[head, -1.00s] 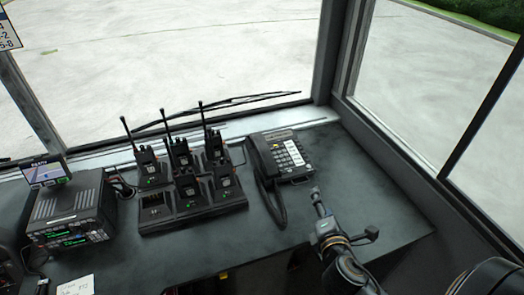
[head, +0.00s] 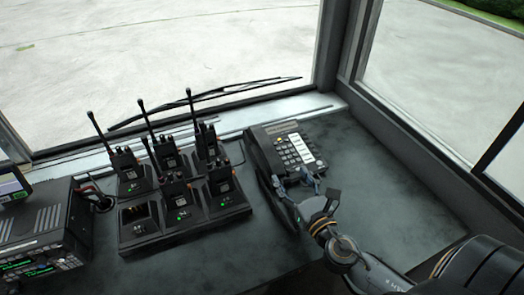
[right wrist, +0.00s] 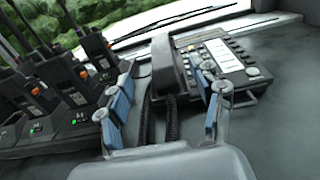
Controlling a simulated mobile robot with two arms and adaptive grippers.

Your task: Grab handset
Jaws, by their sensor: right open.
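The desk phone (head: 304,150) sits on the dark counter below the window corner. Its black handset (head: 259,156) rests along the phone's left side, with the coiled cord hanging toward me. My right gripper (head: 293,181) is open and empty, close above the near end of the phone. In the right wrist view the handset (right wrist: 167,64) shows between the two blue-padded fingers of my right gripper (right wrist: 165,93), with the cord running down between them. I cannot tell whether either finger touches it. My left gripper is not in view.
A charger rack (head: 188,223) with several handheld radios stands left of the phone. A radio unit (head: 40,235) stands at the far left. The counter (head: 390,180) right of the phone is clear up to the wall.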

